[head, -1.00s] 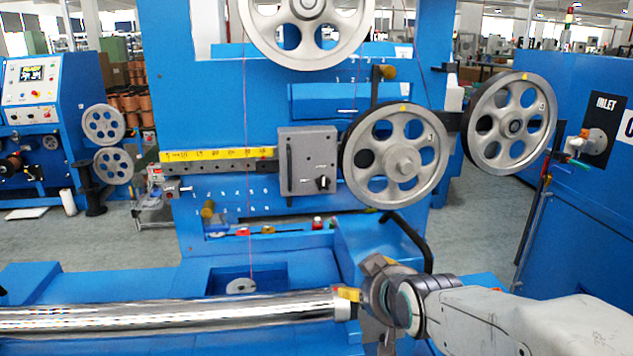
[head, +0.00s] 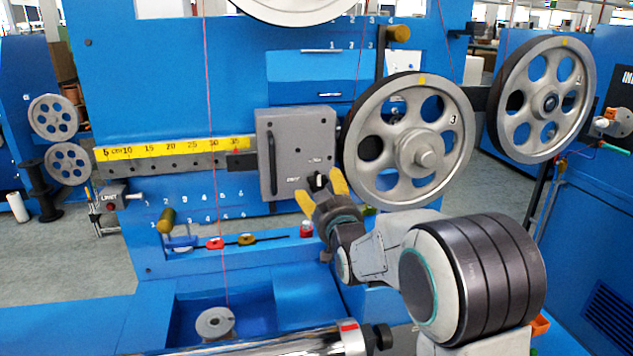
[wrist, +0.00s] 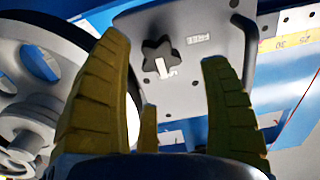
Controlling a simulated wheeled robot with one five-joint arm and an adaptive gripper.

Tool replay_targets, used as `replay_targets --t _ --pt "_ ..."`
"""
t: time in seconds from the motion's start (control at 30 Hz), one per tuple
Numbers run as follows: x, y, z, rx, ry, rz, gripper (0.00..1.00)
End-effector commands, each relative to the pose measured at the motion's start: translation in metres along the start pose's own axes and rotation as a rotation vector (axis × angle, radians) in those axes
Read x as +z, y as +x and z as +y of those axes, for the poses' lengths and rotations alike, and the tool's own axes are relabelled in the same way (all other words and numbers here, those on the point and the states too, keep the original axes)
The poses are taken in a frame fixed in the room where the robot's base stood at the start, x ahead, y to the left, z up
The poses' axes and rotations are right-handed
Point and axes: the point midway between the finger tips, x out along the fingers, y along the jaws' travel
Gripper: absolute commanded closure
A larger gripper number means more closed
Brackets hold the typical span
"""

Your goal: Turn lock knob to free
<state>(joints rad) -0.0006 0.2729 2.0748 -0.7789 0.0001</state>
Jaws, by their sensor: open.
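The lock knob (head: 318,181) is small and black with a white mark, at the lower right of a grey box (head: 283,140) on the blue machine. In the wrist view the knob (wrist: 155,56) is star-shaped, and its white pointer aims down in the picture. A label reading FREE (wrist: 200,38) lies to its right there. My gripper (head: 321,191) is open, its yellow fingers just in front of the knob. In the wrist view the gripper (wrist: 165,55) frames the knob between spread fingertips. Contact with the knob cannot be told.
A large spoked pulley (head: 408,140) stands close to the right of the knob, with another pulley (head: 540,98) further right. A black handle (head: 271,163) is on the box's left side. A yellow scale (head: 172,149) runs left. A shiny roller (head: 290,345) lies below.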

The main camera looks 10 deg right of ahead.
Motion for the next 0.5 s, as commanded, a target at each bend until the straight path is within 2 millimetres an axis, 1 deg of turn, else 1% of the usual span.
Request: replay_targets --t 0.03,0.2,0.33,0.5 --pt "0.0 0.007 0.0 0.0 0.0 -0.002 0.29" --pt "-0.001 0.028 0.0 0.0 0.0 -0.001 0.29" --pt "0.0 0.039 0.0 0.0 0.0 -0.003 0.29" --pt "0.0 0.048 0.0 0.0 0.0 -0.002 0.29"
